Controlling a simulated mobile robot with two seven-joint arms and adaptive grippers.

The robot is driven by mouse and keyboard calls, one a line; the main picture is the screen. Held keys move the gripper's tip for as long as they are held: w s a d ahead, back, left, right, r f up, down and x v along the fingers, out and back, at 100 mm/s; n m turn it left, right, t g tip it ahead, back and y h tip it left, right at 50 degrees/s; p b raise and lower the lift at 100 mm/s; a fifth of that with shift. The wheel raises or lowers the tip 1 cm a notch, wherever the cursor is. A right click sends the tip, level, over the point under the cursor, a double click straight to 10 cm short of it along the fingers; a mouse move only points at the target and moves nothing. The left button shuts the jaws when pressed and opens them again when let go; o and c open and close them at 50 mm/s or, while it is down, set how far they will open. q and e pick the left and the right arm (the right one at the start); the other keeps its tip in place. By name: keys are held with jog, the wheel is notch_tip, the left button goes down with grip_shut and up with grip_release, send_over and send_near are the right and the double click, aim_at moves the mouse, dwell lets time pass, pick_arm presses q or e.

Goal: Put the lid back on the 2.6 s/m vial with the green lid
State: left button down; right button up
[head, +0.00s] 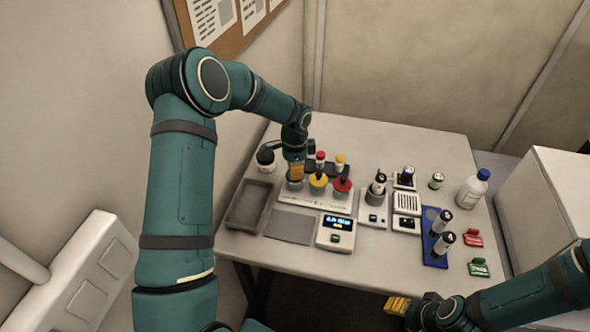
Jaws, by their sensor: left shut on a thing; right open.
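My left gripper (296,171) points down over the left end of the pale rack (315,198) at the back left of the table. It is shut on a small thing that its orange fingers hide. A dark-rimmed round piece (294,184) shows just below the fingers; whether they touch is unclear. Beside it on the rack stand a yellow-topped piece (318,181) and a red-topped piece (342,184). A small jar with a dark green top (437,180) stands apart at the back right. No 2.6 s/m label is readable. My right gripper (397,305) is open and empty in front of the table.
Small red-capped (320,157) and yellow-capped (340,160) bottles stand behind the rack. A grey tray (249,207) lies at left, a meter (335,232) in front.

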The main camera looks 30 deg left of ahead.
dwell(0.3)
pick_arm(q)
jog(key=shift+c, duration=1.6)
grip_release()
jog(key=shift+r+p, duration=2.1)
jog(key=shift+r, duration=1.4)
grip_shut()
